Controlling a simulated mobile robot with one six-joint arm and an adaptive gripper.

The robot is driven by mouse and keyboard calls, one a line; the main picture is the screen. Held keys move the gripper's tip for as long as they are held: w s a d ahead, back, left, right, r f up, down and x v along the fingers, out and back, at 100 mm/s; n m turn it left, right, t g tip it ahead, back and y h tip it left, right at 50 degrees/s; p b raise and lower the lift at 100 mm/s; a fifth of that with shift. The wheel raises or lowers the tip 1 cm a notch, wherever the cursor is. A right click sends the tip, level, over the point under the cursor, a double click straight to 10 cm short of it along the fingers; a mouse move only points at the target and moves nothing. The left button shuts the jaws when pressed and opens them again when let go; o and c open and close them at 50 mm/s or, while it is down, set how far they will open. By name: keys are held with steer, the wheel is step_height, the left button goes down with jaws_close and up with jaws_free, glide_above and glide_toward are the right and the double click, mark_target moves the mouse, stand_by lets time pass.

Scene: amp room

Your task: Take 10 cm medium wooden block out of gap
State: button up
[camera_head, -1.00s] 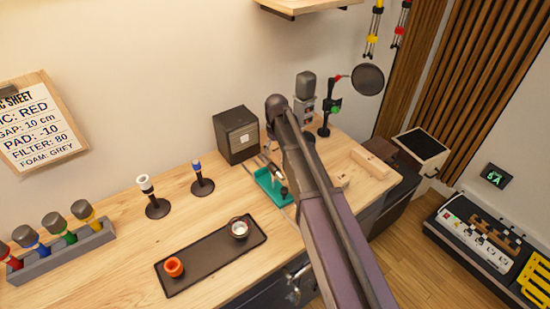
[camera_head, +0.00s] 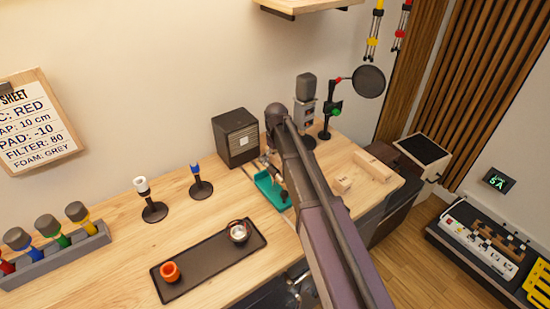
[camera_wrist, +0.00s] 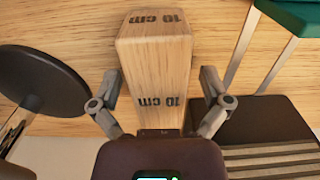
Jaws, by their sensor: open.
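The wooden block (camera_wrist: 153,62) marked "10 cm" on two faces shows large in the wrist view, upright in the picture's middle. My gripper (camera_wrist: 160,78) is open, with one finger on each side of the block and a visible space between each finger and the wood. In the head view my arm covers this block. My gripper is mostly hidden there too, behind my arm near the dark speaker. What bounds the gap around the block cannot be told clearly.
A speaker (camera_head: 236,138), teal tray (camera_head: 272,190) and microphone (camera_head: 305,100) with a pop filter (camera_head: 368,81) surround the arm. Other wooden blocks (camera_head: 374,165) lie at the right. A black tray (camera_head: 205,262) holds two cups. A dark round disc (camera_wrist: 45,82) is close left in the wrist view.

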jaws_close()
steer(key=shift+r, duration=0.15)
steer(key=shift+s+d+r+p, duration=0.1)
steer(key=shift+s+r+p, duration=0.1)
steer(key=shift+r+p, duration=0.3)
step_height(320, 180, up, 6)
steer(key=p, duration=0.6)
steer(key=s+d, duration=0.3)
steer(key=s, duration=0.2)
steer(key=s+d, duration=0.4)
steer(key=s, duration=0.1)
steer(key=s+d, duration=0.4)
steer(key=s, duration=0.2)
steer(key=shift+s+f, duration=0.1)
steer(key=shift+f, duration=0.05)
